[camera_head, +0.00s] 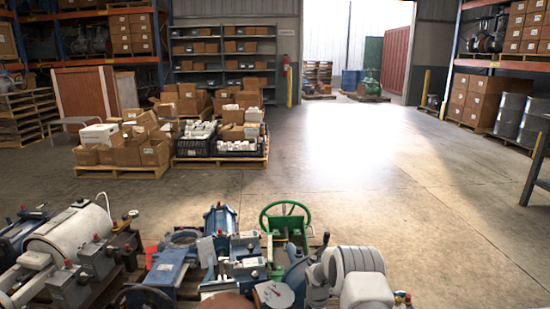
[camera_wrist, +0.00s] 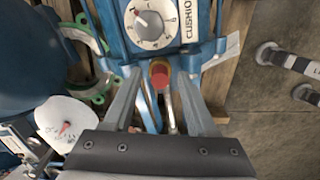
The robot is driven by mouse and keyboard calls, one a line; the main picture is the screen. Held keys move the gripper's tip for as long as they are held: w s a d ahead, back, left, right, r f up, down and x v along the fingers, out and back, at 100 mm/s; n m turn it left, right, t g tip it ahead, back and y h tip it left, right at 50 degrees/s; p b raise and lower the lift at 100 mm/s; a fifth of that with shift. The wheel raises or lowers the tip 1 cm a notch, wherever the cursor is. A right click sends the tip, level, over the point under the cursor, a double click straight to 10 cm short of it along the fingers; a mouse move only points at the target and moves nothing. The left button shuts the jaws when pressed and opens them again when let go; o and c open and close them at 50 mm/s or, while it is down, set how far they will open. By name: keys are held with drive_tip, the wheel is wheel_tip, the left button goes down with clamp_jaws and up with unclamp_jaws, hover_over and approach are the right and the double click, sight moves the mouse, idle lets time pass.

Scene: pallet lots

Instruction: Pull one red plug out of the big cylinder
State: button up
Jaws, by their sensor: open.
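In the wrist view a red plug (camera_wrist: 160,72) with a dark, brownish end sits at the near edge of a blue cylinder body (camera_wrist: 117,38) marked CUSHION. A white numbered dial (camera_wrist: 151,18) lies just beyond the plug. My gripper (camera_wrist: 158,77) is open, one finger on each side of the plug; I cannot tell whether either finger touches it. In the head view the blue cylinder (camera_head: 220,219) stands in the middle of the machine parts, with small red pieces around it. The gripper's jaws cannot be made out in the head view.
A green handwheel (camera_head: 287,218) stands close right of the cylinder. A large white cylinder (camera_head: 75,235) lies at the left. A white gauge (camera_wrist: 66,123) with a red needle is close to my left finger.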

drive_tip(key=shift+c, duration=0.3)
clamp_jaws()
drive_tip(key=shift+r, duration=0.1)
idle(1.4)
drive_tip(key=shift+a+r+p, duration=0.2)
drive_tip(key=shift+r+p, duration=1.5)
drive_tip(key=shift+r, duration=1.2)
